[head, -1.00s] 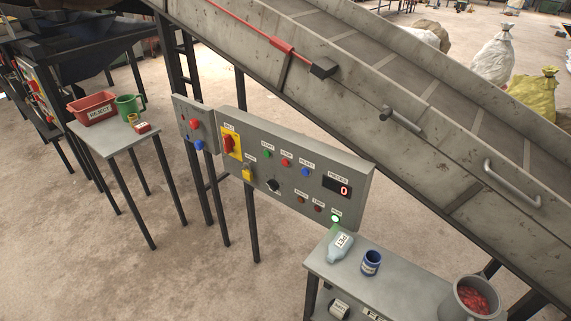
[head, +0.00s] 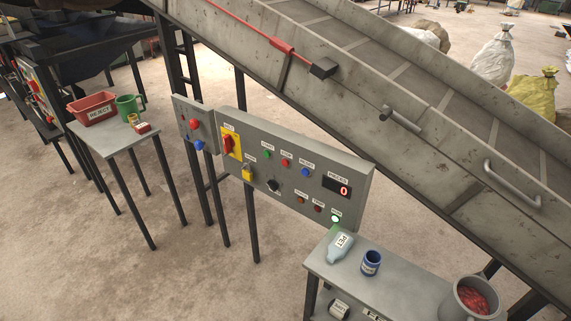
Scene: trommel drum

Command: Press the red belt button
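A small grey box (head: 184,113) left of the main control panel carries a red button (head: 194,124) above a blue button (head: 199,145). The main grey panel (head: 262,200) has another red button (head: 286,162) between a green button (head: 267,154) and a blue button (head: 305,172). It also has a red switch on a yellow plate (head: 229,145), a black knob (head: 273,186) and a display (head: 338,187) showing 0. Labels are too small to read surely, so I cannot tell which red button is marked for the belt. Neither gripper is in view.
The sloping conveyor (head: 390,65) runs behind the panel, with a red pull cord (head: 245,28) along its side. A grey bench (head: 395,285) at the lower right holds a bottle (head: 340,246), a blue cup (head: 371,262) and a pot (head: 470,299). A table (head: 110,142) holds a red bin (head: 92,108).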

